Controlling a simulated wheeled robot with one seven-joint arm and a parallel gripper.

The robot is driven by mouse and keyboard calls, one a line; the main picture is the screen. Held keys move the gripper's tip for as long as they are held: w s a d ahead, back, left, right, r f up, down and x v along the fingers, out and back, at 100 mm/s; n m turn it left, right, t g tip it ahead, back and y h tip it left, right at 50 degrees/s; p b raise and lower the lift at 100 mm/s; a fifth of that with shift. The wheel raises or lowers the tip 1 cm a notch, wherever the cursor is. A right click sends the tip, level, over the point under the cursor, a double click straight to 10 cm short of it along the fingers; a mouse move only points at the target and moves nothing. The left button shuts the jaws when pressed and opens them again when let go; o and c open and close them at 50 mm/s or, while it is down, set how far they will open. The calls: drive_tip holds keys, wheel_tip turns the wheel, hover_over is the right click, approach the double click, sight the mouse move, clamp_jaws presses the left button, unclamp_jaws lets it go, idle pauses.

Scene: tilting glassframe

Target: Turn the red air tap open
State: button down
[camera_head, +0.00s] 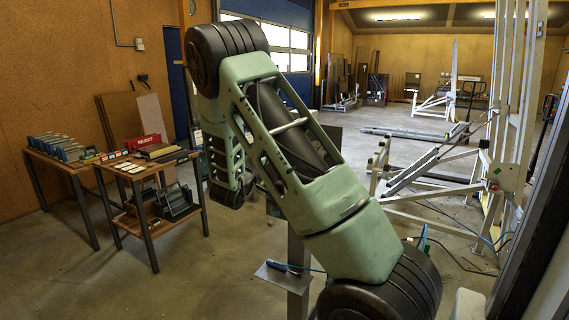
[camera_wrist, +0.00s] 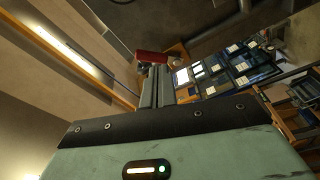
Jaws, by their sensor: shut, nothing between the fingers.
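My gripper (camera_wrist: 157,74) shows in the wrist view with its two fingers side by side, shut and empty. In the head view my arm hides it. I cannot make out a red air tap for certain in either view. A small box with green and red marks (camera_head: 497,174) is on the white frame (camera_head: 508,90) at the right of the head view; it is too small to tell what it is. A blue hose (camera_head: 423,240) hangs near the lower part of the frame.
A table (camera_head: 142,172) at the left bears a red bin (camera_head: 142,142), which also shows beyond my fingertips in the wrist view (camera_wrist: 151,57). A blue-handled tool (camera_head: 283,267) lies on a small plate. My arm covers the middle. Open floor lies front left.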

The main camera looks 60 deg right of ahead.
drive_tip(key=s+d+f+m+t+b, duration=0.1)
drive_tip(key=s+f+m+t+b, duration=0.2)
drive_tip(key=m+b, duration=0.65)
drive_tip(key=s+d+f+m+t+b, duration=0.25)
drive_tip(key=m+t+b, duration=0.35)
drive_tip(key=m, duration=0.7)
drive_tip(key=s+f+m+t+b, duration=0.1)
drive_tip(key=s+m+t+b, duration=0.2)
drive_tip(key=m+b, duration=0.7)
drive_tip(key=w+a+r+p+x, duration=0.1)
drive_tip(key=p+x, duration=0.3)
drive_tip(key=x, duration=0.8)
drive_tip(key=shift+w+r, duration=0.2)
drive_tip(key=shift+w, duration=0.05)
